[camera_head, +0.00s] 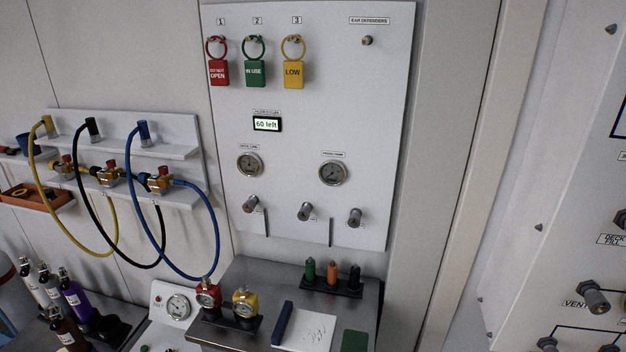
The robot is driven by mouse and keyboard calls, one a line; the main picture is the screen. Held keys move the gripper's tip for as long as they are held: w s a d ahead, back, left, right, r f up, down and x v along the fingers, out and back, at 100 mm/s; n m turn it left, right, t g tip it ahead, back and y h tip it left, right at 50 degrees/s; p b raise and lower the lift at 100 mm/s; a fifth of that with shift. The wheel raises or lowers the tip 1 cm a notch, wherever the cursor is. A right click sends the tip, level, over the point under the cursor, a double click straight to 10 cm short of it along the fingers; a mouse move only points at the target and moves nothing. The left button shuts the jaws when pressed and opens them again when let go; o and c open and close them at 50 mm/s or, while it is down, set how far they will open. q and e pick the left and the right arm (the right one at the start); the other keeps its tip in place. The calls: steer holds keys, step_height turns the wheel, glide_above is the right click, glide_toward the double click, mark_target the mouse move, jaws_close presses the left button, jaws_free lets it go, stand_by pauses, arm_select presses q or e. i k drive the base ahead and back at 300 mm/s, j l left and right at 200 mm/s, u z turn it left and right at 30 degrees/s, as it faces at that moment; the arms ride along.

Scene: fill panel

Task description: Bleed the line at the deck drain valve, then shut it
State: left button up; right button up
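The white wall panel (295,130) carries a small gauge with a label too small to read surely (249,165) and a larger gauge (333,173). Below them are three grey valve knobs: left (250,204), middle (305,211) and right (354,217). Their labels are too small to read. At the right edge, another panel (545,235) shows a "DECK FILL" label (613,240) and a valve knob (594,296) by a label starting "VENT". I cannot tell which knob is the deck drain valve. Neither of my grippers is in view.
A small display (267,124) reads "60 left". Red, green and yellow tags (293,75) hang above. Yellow, black and blue hoses (215,240) hang left. The grey bench (245,270) holds gauged regulators (245,302), coloured markers (332,276) and a notepad (305,328). Bottles (75,300) stand lower left.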

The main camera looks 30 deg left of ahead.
mark_target(248, 206)
steer(key=u, duration=1.3)
